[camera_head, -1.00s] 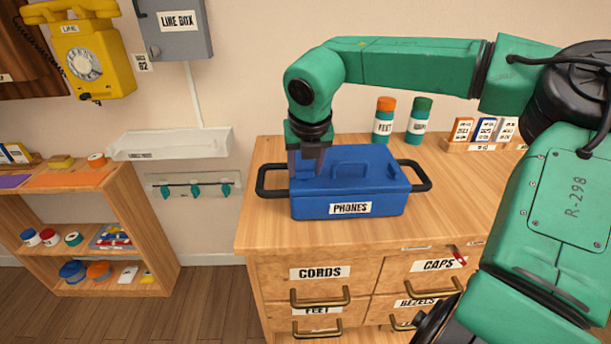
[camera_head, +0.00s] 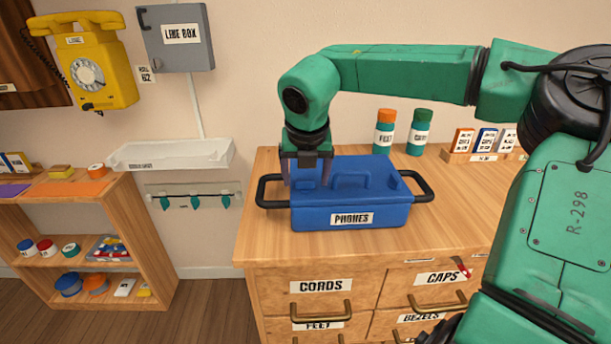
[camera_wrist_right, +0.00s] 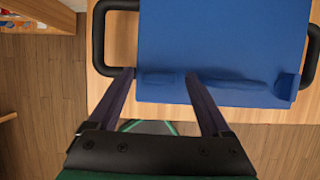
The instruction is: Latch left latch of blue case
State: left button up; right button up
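The blue case (camera_head: 350,192), labelled PHONES, stands on the wooden drawer cabinet with its lid down. It has a black handle on each side. My right gripper (camera_head: 306,178) points down over the left part of the case, its fingers spread with nothing held. In the right wrist view the gripper (camera_wrist_right: 160,78) straddles a small blue raised piece (camera_wrist_right: 160,79) at the case's edge, which looks like the left latch. Another small raised piece (camera_wrist_right: 284,86) shows at the right end of that edge. Whether either latch is fastened I cannot tell. My left gripper is out of view.
Two jars, orange-capped (camera_head: 384,130) and green-capped (camera_head: 419,132), stand behind the case. A card rack (camera_head: 484,155) is at the back right. The cabinet top (camera_head: 460,200) is clear right of the case. A low shelf (camera_head: 150,235) stands left.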

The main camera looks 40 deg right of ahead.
jog(key=shift+r, duration=0.1)
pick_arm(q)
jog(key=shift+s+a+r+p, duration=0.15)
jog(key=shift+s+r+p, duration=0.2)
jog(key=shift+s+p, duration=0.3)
pick_arm(e)
jog(key=v, duration=1.4)
jog(key=shift+r, duration=0.2)
